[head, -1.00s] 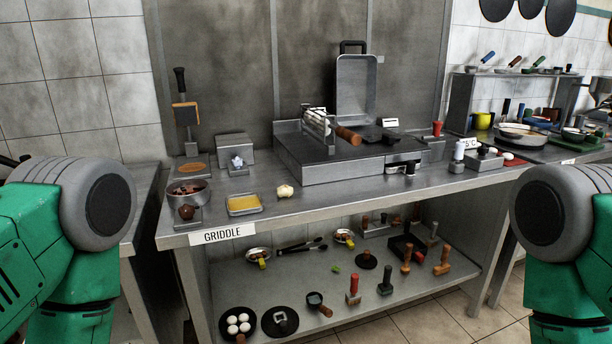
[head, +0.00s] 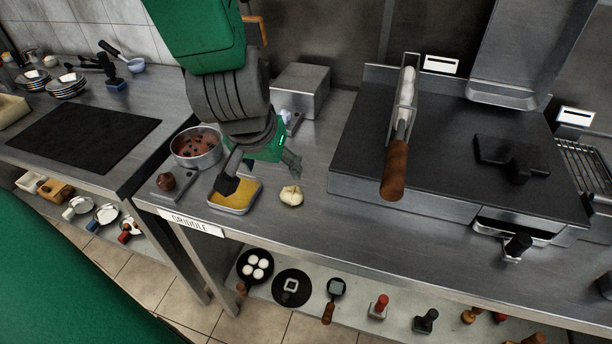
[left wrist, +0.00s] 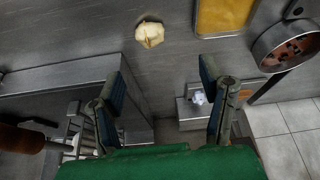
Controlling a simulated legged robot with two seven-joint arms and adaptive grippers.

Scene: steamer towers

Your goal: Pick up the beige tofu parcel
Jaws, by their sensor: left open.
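The beige tofu parcel (head: 291,195), a small pale pinched bundle, sits on the steel counter just right of the yellow-filled tray (head: 246,208). It also shows in the left wrist view (left wrist: 150,34), at the top, beyond the fingertips. My left gripper (head: 262,172) points down over the counter, fingers spread and empty. In the head view one finger overlaps the tray and the other is just behind the parcel. In the left wrist view the open fingers (left wrist: 165,68) stand apart with nothing between them. My right gripper is not in view.
The griddle (head: 360,190) with a wooden-handled tool (head: 395,168) is to the right. Bare counter lies between parcel and griddle.

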